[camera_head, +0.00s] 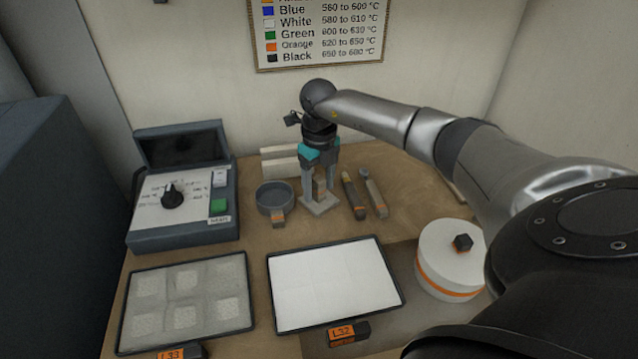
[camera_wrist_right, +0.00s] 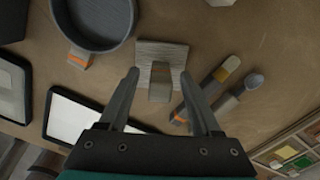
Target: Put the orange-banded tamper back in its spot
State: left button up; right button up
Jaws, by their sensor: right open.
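A grey square plate (camera_head: 320,205) with an upright block-like post (camera_head: 320,183) stands on the table. It looks like the tamper, though I see no orange band on it. In the right wrist view the plate (camera_wrist_right: 172,48) and post (camera_wrist_right: 160,88) lie straight ahead. My right gripper (camera_head: 319,190) points down over it and is open. Its fingers are on either side of the post, and I see no grip on it. In the right wrist view the gripper (camera_wrist_right: 160,75) shows a gap between each finger and the post. My left gripper is not in view.
A round grey pan (camera_head: 274,197) with an orange-marked handle stands left of it. Two orange-banded hand tools (camera_head: 354,197) (camera_head: 375,194) lie to its right. A white tray (camera_head: 334,283), a sample tray (camera_head: 186,296), a white orange-banded drum (camera_head: 446,250) and a control box (camera_head: 183,185) surround the area.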

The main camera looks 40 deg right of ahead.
notch_tip(320, 180, up, 15)
jog(key=p, duration=0.1)
jog(key=shift+r, duration=0.15)
dwell(0.4)
